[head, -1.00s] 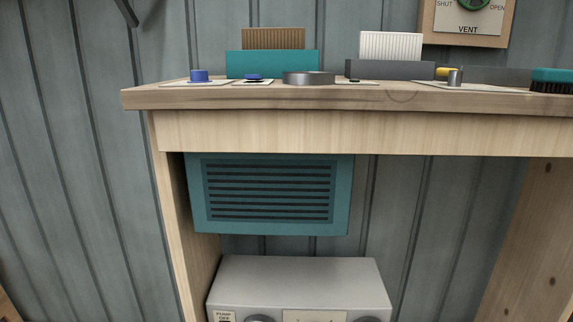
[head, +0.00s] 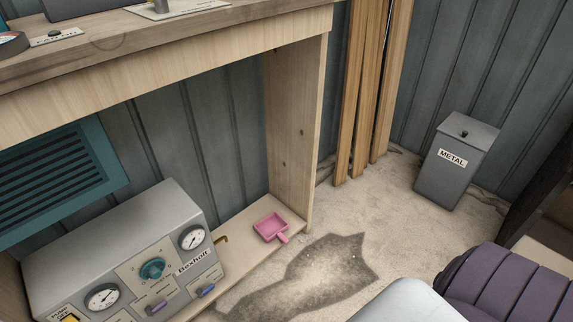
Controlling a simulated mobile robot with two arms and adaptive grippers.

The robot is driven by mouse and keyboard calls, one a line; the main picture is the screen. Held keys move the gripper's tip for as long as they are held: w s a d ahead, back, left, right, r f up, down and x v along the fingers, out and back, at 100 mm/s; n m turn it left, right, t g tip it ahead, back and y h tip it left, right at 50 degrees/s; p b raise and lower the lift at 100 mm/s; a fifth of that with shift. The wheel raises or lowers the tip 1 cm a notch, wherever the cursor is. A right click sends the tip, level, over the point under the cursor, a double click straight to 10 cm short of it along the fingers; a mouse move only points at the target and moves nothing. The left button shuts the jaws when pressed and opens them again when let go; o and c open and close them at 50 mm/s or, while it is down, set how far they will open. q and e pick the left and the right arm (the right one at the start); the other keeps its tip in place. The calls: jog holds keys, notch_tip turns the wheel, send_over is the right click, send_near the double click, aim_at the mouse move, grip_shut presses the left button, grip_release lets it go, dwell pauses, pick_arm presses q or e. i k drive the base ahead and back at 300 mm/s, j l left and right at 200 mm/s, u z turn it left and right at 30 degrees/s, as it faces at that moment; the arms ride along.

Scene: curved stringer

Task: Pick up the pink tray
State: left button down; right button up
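The pink tray (head: 269,228) is a small square dustpan-like tray with a short handle (head: 282,239) pointing toward the lower right. It rests on the low wooden shelf (head: 240,222) under the bench, near the right side panel and to the right of the grey machine. It appears empty. Neither gripper shows in the head view.
A grey machine (head: 150,262) with gauges and knobs stands left of the tray. The wooden side panel (head: 297,140) rises behind it. A grey metal bin (head: 456,165) and leaning planks (head: 366,85) stand farther right. A dark stain (head: 312,275) marks the open floor.

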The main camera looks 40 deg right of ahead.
aim_at(273, 227)
jog(key=z, duration=1)
jog(key=i+l, duration=0.2)
jog(key=i, duration=0.1)
